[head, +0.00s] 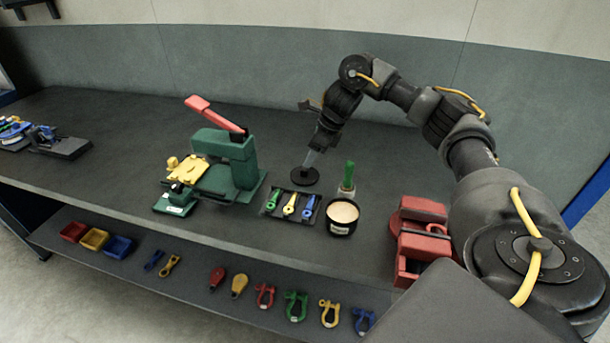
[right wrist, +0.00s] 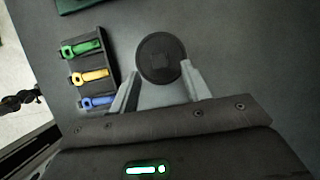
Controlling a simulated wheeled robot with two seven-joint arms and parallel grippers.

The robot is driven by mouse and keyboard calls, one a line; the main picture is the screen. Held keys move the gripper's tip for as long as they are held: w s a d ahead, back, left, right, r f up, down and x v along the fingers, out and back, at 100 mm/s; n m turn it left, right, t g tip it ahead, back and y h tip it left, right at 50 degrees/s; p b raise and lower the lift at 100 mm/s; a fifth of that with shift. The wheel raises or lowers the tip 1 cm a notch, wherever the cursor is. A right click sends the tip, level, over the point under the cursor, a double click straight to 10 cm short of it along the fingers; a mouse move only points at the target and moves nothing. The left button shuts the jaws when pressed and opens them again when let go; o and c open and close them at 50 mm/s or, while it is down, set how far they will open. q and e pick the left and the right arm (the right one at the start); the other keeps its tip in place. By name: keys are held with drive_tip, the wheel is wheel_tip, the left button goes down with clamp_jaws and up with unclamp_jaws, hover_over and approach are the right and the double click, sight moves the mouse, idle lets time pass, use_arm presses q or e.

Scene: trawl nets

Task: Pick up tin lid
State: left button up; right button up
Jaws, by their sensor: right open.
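The tin lid (head: 300,178) is a flat black disc lying on the dark bench, behind the tray of coloured tools. It also shows in the right wrist view (right wrist: 161,56), top centre. My right gripper (head: 310,163) is open above the lid and points down at it. In the right wrist view its two fingertips (right wrist: 160,72) stand to either side of the lid's near edge; whether they touch it I cannot tell. An open black tin (head: 342,229) with cream-coloured contents stands nearer the bench front. My left gripper is not in view.
A small black tray (head: 275,205) holds green, yellow and blue tools. A green-handled brush (head: 348,176) stands by the tin. A green press with a red lever (head: 228,150) is to the left, and a red vise-like block (head: 420,230) to the right. Shackles and bins fill the lower shelf.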

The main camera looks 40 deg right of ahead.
sight(303, 168)
drive_tip(key=p+x, duration=0.1)
drive_tip(key=x, duration=0.4)
drive_tip(key=shift+s, duration=0.1)
clamp_jaws()
drive_tip(key=shift+r+b, duration=0.4)
drive_tip(key=shift+r, duration=0.1)
drive_tip(key=shift+r+b, duration=0.3)
drive_tip(key=shift+r, duration=0.4)
drive_tip(key=s+a+r+p, duration=0.1)
drive_tip(key=s+a+r, duration=0.6)
drive_tip(key=a+r, duration=0.3)
drive_tip(key=shift+a+r+p, duration=0.3)
drive_tip(key=shift+a+p, duration=0.1)
drive_tip(key=shift+a, duration=0.8)
